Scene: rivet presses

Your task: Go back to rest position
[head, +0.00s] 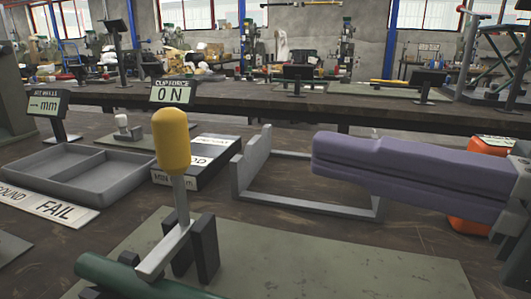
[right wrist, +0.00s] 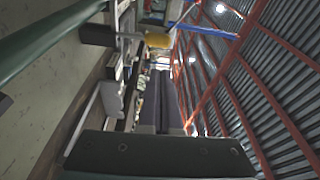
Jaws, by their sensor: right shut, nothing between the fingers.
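My right gripper (head: 316,155), with long purple fingers, reaches in from the right in the head view. Its fingers are closed together with nothing between them, and it hangs in the air over the right part of a grey metal frame (head: 240,175). In the right wrist view the shut fingers (right wrist: 165,100) show in the middle, with a thin seam between them. A press lever with a yellow handle (head: 171,140) stands upright at the front left, apart from the gripper. My left gripper is not in view.
A green cylinder (head: 140,278) lies by the lever on a grey-green mat (head: 330,265). An orange object (head: 470,230) is partly hidden behind the gripper.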

